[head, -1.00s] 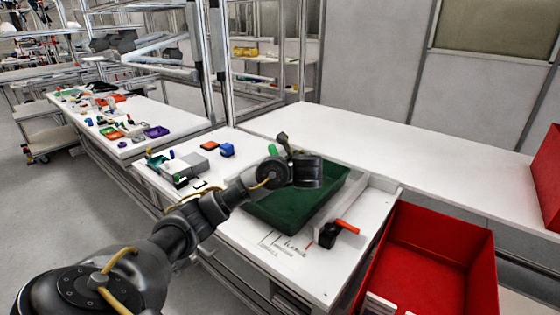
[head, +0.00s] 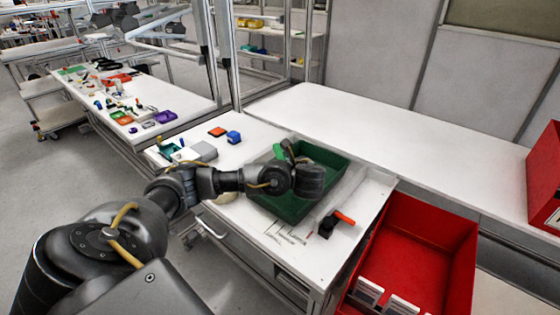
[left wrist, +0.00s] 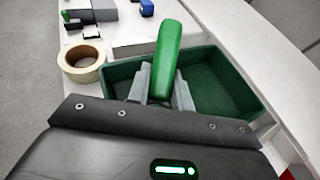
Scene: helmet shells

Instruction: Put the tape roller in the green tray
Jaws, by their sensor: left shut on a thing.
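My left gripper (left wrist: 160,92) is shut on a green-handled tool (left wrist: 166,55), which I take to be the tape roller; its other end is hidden. In the head view, the tool (head: 279,152) shows beside the gripper (head: 289,150), at the tray's left end. The green tray (head: 332,157) lies on the white bench, and its inside (left wrist: 215,82) looks empty where it shows. In the left wrist view the tool crosses the tray's rim and seems to be above it; the exact height is unclear. My right gripper is out of view.
A cream tape roll (left wrist: 84,62) stands left of the tray. A black tool with an orange handle (head: 343,217) lies right of the tray. A blue block (head: 233,137) is on the bench behind. A large red bin (head: 420,245) stands at the right.

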